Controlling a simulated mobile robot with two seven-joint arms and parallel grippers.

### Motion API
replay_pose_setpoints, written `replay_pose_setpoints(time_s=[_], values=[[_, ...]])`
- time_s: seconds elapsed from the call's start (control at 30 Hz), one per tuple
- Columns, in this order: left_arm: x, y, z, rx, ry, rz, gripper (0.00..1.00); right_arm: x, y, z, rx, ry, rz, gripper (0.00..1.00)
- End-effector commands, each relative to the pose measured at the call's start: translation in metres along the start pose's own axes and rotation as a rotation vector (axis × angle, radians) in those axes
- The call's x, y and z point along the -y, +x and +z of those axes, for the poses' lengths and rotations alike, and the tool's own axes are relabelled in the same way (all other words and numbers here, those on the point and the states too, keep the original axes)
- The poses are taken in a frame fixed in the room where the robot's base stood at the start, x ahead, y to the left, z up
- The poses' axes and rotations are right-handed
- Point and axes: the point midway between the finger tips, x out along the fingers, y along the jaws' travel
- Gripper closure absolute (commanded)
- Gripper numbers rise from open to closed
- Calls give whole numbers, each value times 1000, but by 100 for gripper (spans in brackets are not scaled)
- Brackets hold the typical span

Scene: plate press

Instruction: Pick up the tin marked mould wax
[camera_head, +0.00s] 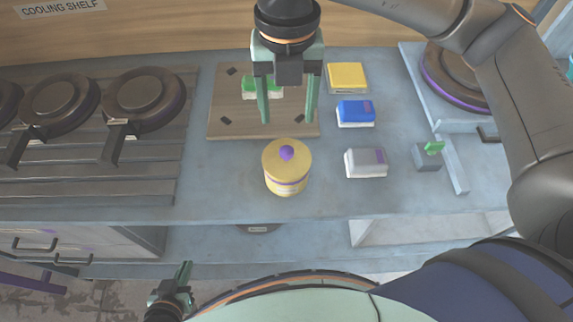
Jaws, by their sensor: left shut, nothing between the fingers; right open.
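A round yellow tin (286,178) with a purple knob on its lid and a purple band stands upright on the grey workbench (230,200) near its front edge. Its label is too small to read, so I cannot confirm the mould wax marking. My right gripper (288,121) is open, fingers pointing down, over the wooden board just behind the tin. It is apart from the tin, with nothing between its fingers. My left gripper (185,268) is shut and empty, low in front of the bench, well away from the tin.
Right of the tin are a yellow block (347,76), a blue block (355,111) and a grey block (366,163). Round presses (145,95) stand at left. Bench left of the tin is clear.

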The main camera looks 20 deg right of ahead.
Motion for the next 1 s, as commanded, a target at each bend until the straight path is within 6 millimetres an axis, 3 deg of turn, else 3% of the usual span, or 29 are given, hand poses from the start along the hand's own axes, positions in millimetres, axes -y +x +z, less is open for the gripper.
replay_pose_setpoints(time_s=[0.2, 0.43, 0.7, 1.0], values=[[0, -2, -2, 0, 0, 0, 100, 0, 38, -1, -5, -3, 0, 32], [0, -4, -4, 1, 0, 0, 100, 0, 55, -1, -5, -3, 1, 32], [-1, -9, -9, 1, 0, 0, 100, -1, 94, 0, -6, -3, 2, 32], [-1, -9, -9, 1, 0, 0, 100, -1, 100, 0, -3, -4, 4, 32]])
